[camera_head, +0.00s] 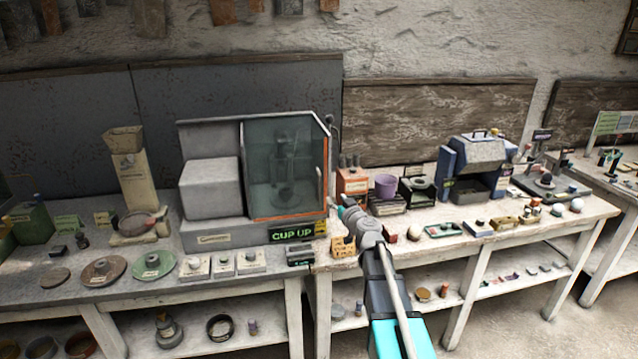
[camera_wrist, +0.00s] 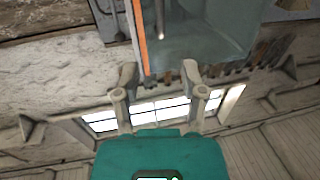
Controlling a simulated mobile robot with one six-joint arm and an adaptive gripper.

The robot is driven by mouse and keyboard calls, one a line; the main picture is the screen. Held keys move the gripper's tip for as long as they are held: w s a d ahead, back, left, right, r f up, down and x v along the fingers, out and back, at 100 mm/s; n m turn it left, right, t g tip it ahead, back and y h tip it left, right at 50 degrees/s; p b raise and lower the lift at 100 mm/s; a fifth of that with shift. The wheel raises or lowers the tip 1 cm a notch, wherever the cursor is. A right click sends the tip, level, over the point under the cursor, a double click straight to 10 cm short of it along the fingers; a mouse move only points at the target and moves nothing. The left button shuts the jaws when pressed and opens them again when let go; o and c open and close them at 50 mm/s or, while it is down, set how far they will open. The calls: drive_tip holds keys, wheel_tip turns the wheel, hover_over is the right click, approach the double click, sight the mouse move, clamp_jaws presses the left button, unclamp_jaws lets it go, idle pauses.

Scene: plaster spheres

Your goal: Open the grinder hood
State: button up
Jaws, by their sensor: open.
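A glass-fronted hood (camera_head: 280,150) with an orange edge strip encloses a machine on the grey bench. A small pale upright handle (camera_head: 318,185) is on its right part. In the wrist view the glass (camera_wrist: 210,35), the orange edge (camera_wrist: 141,40) and the pale handle (camera_wrist: 160,20) show at the top, beyond my fingertips. The hood looks closed. My gripper (camera_head: 343,210) is just right of the hood's lower right corner, in front of the bench. It also shows in the wrist view (camera_wrist: 158,72), with its two fingers apart and nothing between them.
A lit "CUP UP" sign (camera_head: 292,235) sits below the hood. A blue machine (camera_head: 480,165) stands farther right. Small blocks (camera_head: 343,246) lie near the bench's front edge.

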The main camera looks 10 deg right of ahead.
hover_over(319, 197)
drive_tip(key=shift+w, duration=0.35)
idle(0.7)
clamp_jaws()
idle(0.3)
